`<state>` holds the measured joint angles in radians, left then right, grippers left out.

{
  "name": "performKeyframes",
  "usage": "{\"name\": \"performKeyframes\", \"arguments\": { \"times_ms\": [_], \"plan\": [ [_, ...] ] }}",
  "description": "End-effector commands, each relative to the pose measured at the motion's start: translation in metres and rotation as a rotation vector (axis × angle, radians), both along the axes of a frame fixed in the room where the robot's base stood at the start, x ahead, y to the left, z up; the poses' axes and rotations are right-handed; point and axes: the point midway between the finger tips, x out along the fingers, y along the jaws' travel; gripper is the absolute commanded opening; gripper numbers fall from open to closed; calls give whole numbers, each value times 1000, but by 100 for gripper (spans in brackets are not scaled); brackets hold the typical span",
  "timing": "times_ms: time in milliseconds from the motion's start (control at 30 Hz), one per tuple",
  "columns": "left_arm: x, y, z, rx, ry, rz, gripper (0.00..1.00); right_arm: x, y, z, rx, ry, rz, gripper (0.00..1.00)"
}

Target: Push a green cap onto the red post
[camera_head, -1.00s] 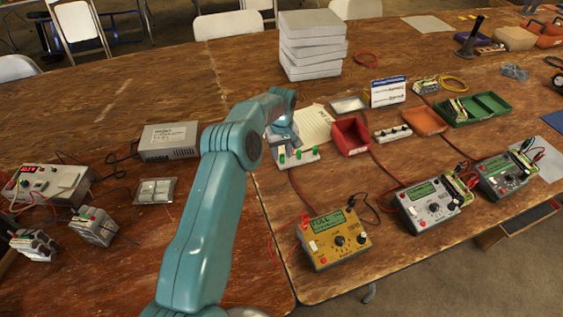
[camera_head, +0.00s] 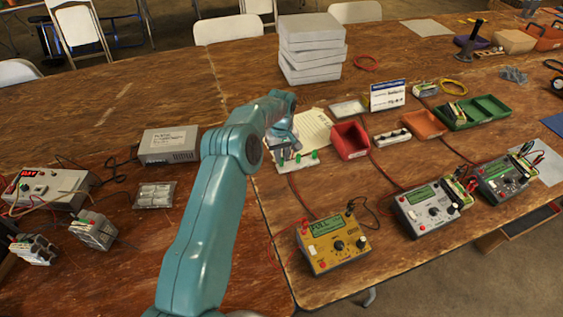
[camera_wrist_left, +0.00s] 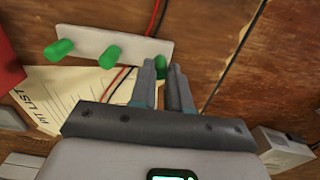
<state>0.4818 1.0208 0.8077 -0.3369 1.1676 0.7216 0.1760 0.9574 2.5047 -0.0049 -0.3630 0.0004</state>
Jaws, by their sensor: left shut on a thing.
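A white strip (camera_head: 300,164) lies near the middle of the table and holds green caps. Two free caps stand on it, a middle cap (camera_head: 298,157) and a right cap (camera_head: 314,154). My left gripper (camera_head: 283,156) is down at the strip's left end. In the left wrist view its fingers (camera_wrist_left: 167,92) are shut on the end green cap (camera_wrist_left: 161,66), which is partly hidden between them. The other caps (camera_wrist_left: 111,56) stand apart from the fingers. A red post (camera_head: 305,222) shows at the left of the yellow meter (camera_head: 333,243). My right gripper is out of view.
Two grey meters (camera_head: 428,203) (camera_head: 503,180) stand right of the yellow one, with leads. A red bin (camera_head: 350,140) and an orange bin (camera_head: 425,123) sit behind. A paper list (camera_head: 314,128) lies beside the strip.

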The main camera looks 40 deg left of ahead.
Motion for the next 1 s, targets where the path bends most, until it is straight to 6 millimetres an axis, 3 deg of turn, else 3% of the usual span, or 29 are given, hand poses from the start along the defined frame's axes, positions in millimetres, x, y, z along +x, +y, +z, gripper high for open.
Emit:
{"name": "performKeyframes", "arguments": {
  "times_ms": [500,1000],
  "plan": [
    [0,0,30,0,-1,0,0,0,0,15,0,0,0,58],
    [0,-1,35,0,-1,0,0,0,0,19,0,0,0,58]
  ]
}}
